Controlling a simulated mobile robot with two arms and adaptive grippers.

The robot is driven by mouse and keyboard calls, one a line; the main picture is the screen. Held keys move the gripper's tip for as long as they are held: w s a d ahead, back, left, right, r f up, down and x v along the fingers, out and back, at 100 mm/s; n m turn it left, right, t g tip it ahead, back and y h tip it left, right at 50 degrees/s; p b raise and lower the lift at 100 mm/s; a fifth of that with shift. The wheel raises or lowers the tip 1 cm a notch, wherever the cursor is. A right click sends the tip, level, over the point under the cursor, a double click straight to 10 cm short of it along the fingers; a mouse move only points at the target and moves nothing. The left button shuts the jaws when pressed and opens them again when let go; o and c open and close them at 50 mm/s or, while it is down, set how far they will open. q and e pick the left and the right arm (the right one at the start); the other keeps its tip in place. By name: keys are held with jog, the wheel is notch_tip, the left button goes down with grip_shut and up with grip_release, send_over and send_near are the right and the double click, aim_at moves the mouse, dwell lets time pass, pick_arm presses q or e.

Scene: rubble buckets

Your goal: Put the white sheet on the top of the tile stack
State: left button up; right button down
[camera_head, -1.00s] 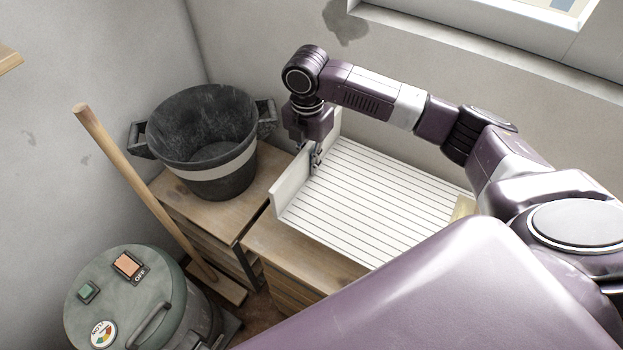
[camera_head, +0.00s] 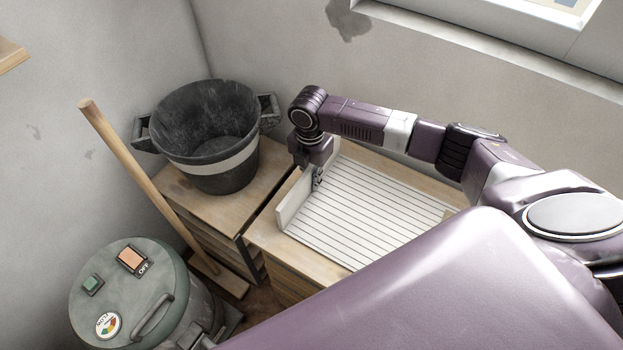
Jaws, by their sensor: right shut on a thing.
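The white sheet (camera_head: 375,215) is a flat panel with dark parallel grooves and a raised plain lip (camera_head: 291,207) along its left side. It lies flat, over or on a wooden cabinet top. My right gripper (camera_head: 318,180) is shut on the raised lip, coming down from above. My arm hides the sheet's near right part. I cannot make out the tile stack; a small beige piece (camera_head: 448,213) shows at the sheet's right edge. My left gripper is not in view.
A black bucket (camera_head: 212,165) stands on the wooden cabinet (camera_head: 200,208) to the left. A broom with a wooden handle (camera_head: 140,180) leans beside it. A green round machine (camera_head: 135,290) stands at the lower left. Bare wood (camera_head: 410,177) shows behind the sheet, before the wall.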

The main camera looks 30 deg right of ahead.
jog(key=c, duration=2)
grip_release()
notch_tip(320, 180, up, 12)
jog(key=shift+w+a+r+b, duration=0.1)
jog(key=shift+b, duration=0.45)
